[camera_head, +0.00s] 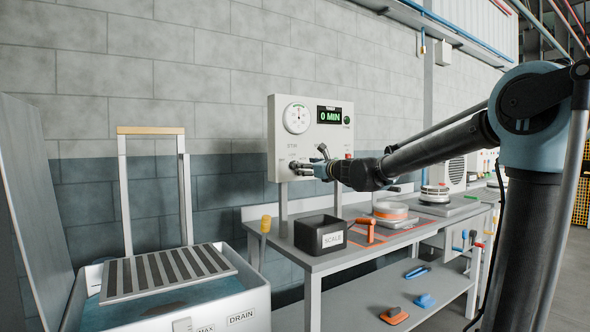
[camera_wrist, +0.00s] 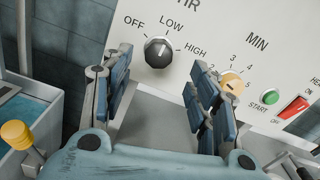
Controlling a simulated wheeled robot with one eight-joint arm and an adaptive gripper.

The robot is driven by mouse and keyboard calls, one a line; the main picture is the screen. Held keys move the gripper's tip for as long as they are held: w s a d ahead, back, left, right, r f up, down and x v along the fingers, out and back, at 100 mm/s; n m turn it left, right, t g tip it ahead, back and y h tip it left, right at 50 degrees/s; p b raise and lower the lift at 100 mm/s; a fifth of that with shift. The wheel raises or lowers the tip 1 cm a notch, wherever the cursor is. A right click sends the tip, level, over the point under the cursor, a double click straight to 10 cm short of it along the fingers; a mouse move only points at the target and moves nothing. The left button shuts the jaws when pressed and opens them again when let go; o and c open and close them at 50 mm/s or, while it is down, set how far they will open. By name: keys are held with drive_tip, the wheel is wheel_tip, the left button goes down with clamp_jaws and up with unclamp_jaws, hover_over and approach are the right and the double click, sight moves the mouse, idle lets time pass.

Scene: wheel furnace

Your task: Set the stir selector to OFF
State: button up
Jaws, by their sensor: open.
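The stir selector (camera_wrist: 158,52) is a round black knob on the pale control panel, with OFF to its left, LOW above it and HIGH to its right. Its white mark appears to point up toward LOW. My gripper (camera_wrist: 158,72) is open and empty, its blue-grey fingers spread below and to either side of the knob, with no clear contact.
A yellow MIN knob (camera_wrist: 231,83) is close to my right finger. A green START button (camera_wrist: 269,97) and red switch (camera_wrist: 293,110) lie farther right. The display reads 0 MIN (camera_head: 329,115). Below are a black SCALE bin (camera_head: 320,237) and a DRAIN tank (camera_head: 245,295).

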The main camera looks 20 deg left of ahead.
drive_tip(key=x, duration=0.7)
drive_tip(key=shift+c, duration=0.5)
